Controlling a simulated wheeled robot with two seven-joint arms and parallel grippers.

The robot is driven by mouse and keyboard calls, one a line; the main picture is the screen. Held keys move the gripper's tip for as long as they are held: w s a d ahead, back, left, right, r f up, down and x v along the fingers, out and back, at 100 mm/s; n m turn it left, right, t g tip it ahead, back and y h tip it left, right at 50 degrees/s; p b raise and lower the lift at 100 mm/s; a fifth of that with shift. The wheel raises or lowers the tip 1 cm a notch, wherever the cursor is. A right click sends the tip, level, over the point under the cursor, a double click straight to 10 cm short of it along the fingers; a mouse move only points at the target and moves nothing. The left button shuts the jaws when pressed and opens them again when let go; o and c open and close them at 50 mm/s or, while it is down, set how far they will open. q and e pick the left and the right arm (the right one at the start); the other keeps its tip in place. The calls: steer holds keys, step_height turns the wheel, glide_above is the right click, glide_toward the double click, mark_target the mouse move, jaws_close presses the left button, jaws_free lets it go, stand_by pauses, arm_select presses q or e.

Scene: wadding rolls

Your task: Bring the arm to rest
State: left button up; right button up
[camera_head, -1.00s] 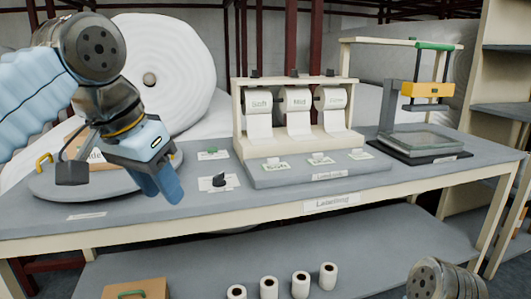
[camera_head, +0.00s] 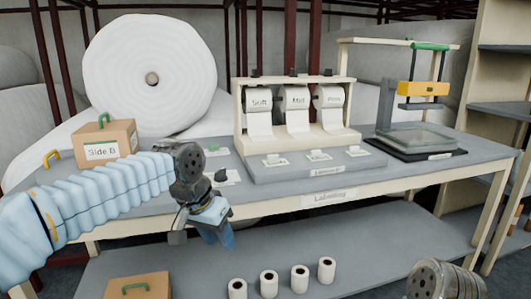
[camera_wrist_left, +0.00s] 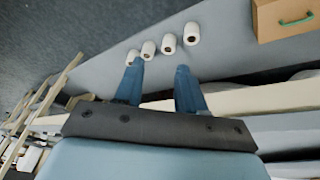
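My left gripper (camera_head: 226,242) hangs in front of the table's front edge, below the tabletop level, fingers pointing down. In the left wrist view its two blue fingers (camera_wrist_left: 160,68) stand apart with nothing between them, so it is open and empty. My left arm stretches in from the left, in front of the table. My right gripper is not in view; only a grey part of my right arm shows at the bottom right of the head view.
The table (camera_head: 290,208) holds a labelled box (camera_head: 108,151), a dispenser with several rolls (camera_head: 295,104) and a yellow-headed press (camera_head: 424,89). The lower shelf (camera_head: 390,240) carries several small white rolls (camera_head: 300,279) and a box (camera_head: 137,288), also seen in the wrist view (camera_wrist_left: 285,18).

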arm_select(q)
step_height(320, 180, down, 29)
steer(key=s+d+n+g+h, duration=0.1)
steer(key=d+n+g, duration=0.1)
steer(key=s+a+f+n, duration=0.2)
steer(key=s+f+n, duration=0.2)
steer(key=s+f, duration=1.5)
steer(key=shift+s+a+f+n+h, duration=0.15)
steer(key=shift+a+n+h, duration=0.15)
steer(key=shift+h, duration=0.1)
